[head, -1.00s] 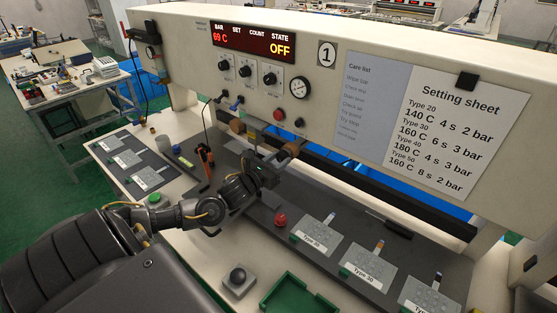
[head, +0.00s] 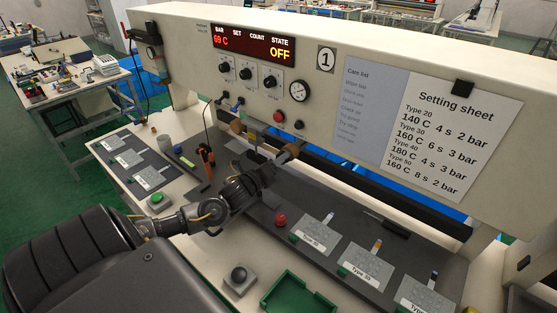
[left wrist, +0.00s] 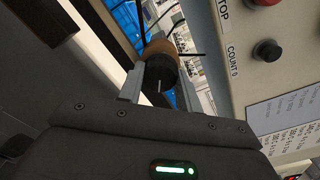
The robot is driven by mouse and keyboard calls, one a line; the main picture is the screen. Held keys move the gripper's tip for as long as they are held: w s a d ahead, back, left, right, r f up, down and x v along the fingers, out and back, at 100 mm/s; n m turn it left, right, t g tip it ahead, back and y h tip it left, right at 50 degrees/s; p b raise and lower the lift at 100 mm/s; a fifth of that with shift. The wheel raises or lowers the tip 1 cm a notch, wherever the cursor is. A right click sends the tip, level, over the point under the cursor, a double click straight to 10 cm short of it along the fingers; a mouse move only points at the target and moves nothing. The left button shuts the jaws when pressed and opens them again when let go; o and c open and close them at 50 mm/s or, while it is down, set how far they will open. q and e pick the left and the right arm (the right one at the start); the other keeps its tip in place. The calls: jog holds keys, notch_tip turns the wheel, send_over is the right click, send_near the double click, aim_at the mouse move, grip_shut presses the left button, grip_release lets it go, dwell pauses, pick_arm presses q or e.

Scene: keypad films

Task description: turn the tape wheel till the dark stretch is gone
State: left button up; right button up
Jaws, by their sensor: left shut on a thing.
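The tape wheel (left wrist: 162,48) shows in the left wrist view as a tan roll with a dark round end, between the two fingers of my left gripper (left wrist: 160,85). The fingers are shut on it from both sides. In the head view my left gripper (head: 268,162) is at the front of the press, with the tan wheel (head: 287,153) at its tip. Another tan roll (head: 237,127) sits to the left. My arm and gripper hide much of the tape between them, and I cannot make out a dark stretch. My right gripper is not in view.
The press front (head: 330,70) with knobs, gauge and red button (head: 279,117) stands just above the gripper. The display (head: 252,43) reads 69 C and OFF. A red knob (head: 280,220), several labelled plates and a green tray (head: 297,293) occupy the bench in front.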

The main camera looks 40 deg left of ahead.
pick_arm(q)
jog(key=shift+n, duration=1)
jog(key=o, duration=1)
jog(key=shift+s, duration=0.1)
jog(key=s+b, duration=0.2)
jog(key=s, duration=0.8)
jog(key=shift+s+d+b, duration=0.1)
jog(key=shift+s+b, duration=0.25)
